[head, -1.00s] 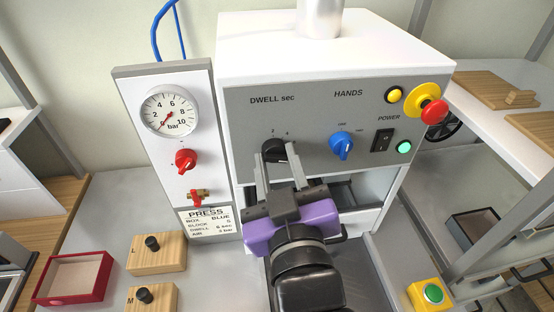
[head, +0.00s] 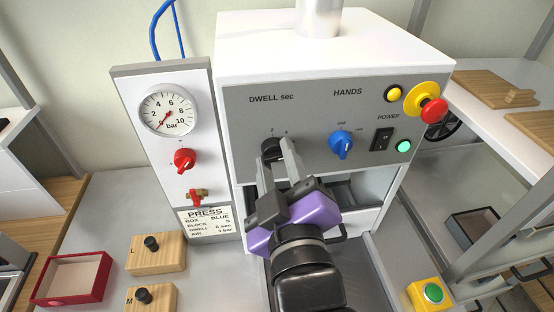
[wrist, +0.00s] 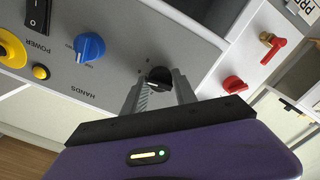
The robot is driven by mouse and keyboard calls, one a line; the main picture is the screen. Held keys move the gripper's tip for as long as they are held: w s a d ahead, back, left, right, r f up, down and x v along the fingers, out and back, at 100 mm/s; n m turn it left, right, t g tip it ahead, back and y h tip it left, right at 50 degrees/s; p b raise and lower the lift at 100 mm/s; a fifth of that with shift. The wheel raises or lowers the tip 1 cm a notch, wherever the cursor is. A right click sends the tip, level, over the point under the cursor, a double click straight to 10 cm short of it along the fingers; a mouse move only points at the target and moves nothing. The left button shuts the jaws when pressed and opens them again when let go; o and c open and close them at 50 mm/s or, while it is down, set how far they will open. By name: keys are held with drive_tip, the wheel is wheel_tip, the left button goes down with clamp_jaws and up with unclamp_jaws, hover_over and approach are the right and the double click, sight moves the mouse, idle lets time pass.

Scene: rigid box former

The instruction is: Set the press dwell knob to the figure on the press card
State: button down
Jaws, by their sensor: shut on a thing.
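The black dwell knob (head: 270,147) is on the grey press panel under the "DWELL sec" label, partly hidden by my fingers. It also shows in the wrist view (wrist: 158,77). My gripper (head: 278,153) is shut on it, one finger on each side. The scale figures 2 and 4 show above the knob; the others are covered, and I cannot tell where its pointer stands. The press card (head: 205,222) is on the gauge panel, left of the press. Its dwell line seems to read 6 sec, in small print.
Right of the dwell knob are the blue hands knob (head: 341,145), the power switch (head: 382,140) and the red emergency button (head: 434,111). A gauge (head: 169,111) and a red knob (head: 185,160) are on the left panel. Wooden blocks (head: 157,253) and a red tray (head: 73,278) lie lower left.

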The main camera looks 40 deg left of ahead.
drive_tip(key=c, duration=1)
unclamp_jaws()
drive_tip(key=b+v, duration=0.1)
drive_tip(key=v, duration=0.6)
drive_tip(key=shift+s+d+b, duration=0.25)
drive_tip(key=shift+d+b, duration=0.05)
drive_tip(key=shift+b, duration=0.1)
